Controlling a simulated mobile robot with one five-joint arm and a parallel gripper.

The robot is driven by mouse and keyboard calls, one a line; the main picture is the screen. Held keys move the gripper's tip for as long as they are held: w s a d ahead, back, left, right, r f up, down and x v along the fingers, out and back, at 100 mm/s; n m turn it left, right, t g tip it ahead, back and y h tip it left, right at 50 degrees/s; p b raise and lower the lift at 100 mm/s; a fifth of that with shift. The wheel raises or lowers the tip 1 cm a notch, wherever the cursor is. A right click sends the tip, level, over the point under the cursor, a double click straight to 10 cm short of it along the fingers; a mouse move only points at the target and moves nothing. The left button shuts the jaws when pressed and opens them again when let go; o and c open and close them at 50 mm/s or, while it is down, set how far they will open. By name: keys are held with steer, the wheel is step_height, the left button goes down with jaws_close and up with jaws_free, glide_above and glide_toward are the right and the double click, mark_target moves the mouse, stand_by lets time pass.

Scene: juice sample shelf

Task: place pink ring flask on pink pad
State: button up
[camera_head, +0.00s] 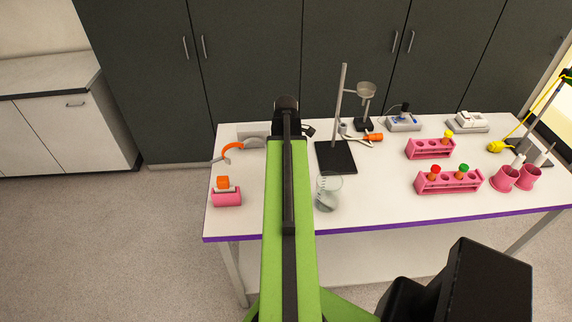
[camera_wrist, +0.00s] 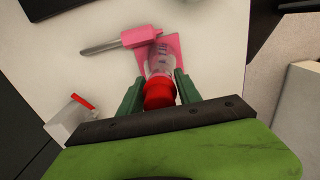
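In the wrist view, a clear flask (camera_wrist: 160,62) with a red top (camera_wrist: 158,93) is between the two green fingers of my gripper (camera_wrist: 160,88). The fingers lie close against both sides at the red top, and the gripper looks shut on it. The flask's clear end points away from the gripper and overlaps a flat pink pad (camera_wrist: 178,46). I cannot tell whether it touches the pad. A pink ring on the flask is not clear. In the head view, my green arm hides the gripper, flask and pad.
A pink piece with a grey rod (camera_wrist: 103,46) lies beside the pad. A white box with a red edge (camera_wrist: 66,118) is at lower left. On the table (camera_head: 385,210) stand a glass beaker (camera_head: 328,192), a ring stand (camera_head: 337,158), pink racks (camera_head: 448,183) and a pink holder (camera_head: 226,198).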

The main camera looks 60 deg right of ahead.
steer(key=o, duration=0.4)
steer(key=shift+c, duration=0.2)
step_height(320, 180, up, 13)
steer(key=p, duration=1.2)
steer(key=shift+f, duration=0.3)
